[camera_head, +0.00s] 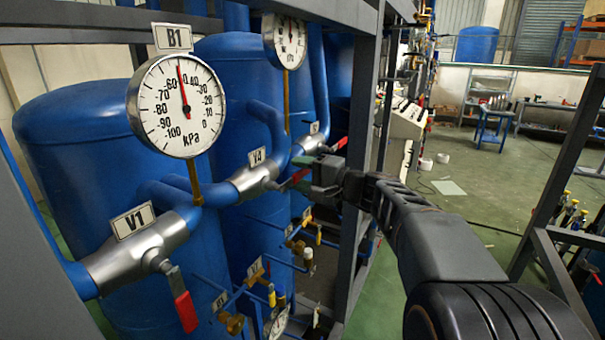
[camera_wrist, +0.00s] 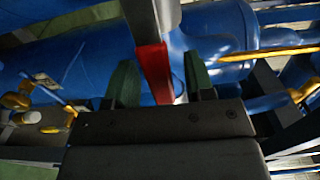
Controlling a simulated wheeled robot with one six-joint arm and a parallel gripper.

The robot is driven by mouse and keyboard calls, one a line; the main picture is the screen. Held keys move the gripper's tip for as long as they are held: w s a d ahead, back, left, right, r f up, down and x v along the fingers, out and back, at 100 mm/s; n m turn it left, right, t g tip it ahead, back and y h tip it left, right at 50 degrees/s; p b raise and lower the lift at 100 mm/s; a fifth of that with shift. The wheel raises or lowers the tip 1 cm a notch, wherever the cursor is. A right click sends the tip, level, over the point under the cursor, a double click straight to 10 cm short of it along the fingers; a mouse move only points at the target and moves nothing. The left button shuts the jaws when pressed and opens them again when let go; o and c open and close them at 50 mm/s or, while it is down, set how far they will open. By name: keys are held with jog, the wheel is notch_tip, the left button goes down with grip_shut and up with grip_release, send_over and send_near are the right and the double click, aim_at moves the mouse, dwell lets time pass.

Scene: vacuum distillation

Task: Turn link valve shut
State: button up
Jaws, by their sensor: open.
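The middle valve (camera_head: 255,179), silver with a tag that I read as V3 or V4, sits on the blue pipe between two tanks. Its red lever (camera_head: 297,176) points to the right towards my gripper (camera_head: 318,178). In the wrist view the red lever (camera_wrist: 154,72) lies between the two dark green fingers of my gripper (camera_wrist: 161,83). The fingers are open, with a gap showing on each side of the lever. The lever's tip is partly hidden by the gripper. Which valve is the link valve is not marked.
Valve V1 (camera_head: 140,250) has its red lever (camera_head: 186,311) hanging down at left. Another red lever (camera_head: 341,144) is just behind my gripper. Gauge B1 (camera_head: 177,104) stands above the pipe. A grey frame post (camera_head: 365,110) rises close beside my arm. Smaller valves sit below.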

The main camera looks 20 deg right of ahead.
grip_shut()
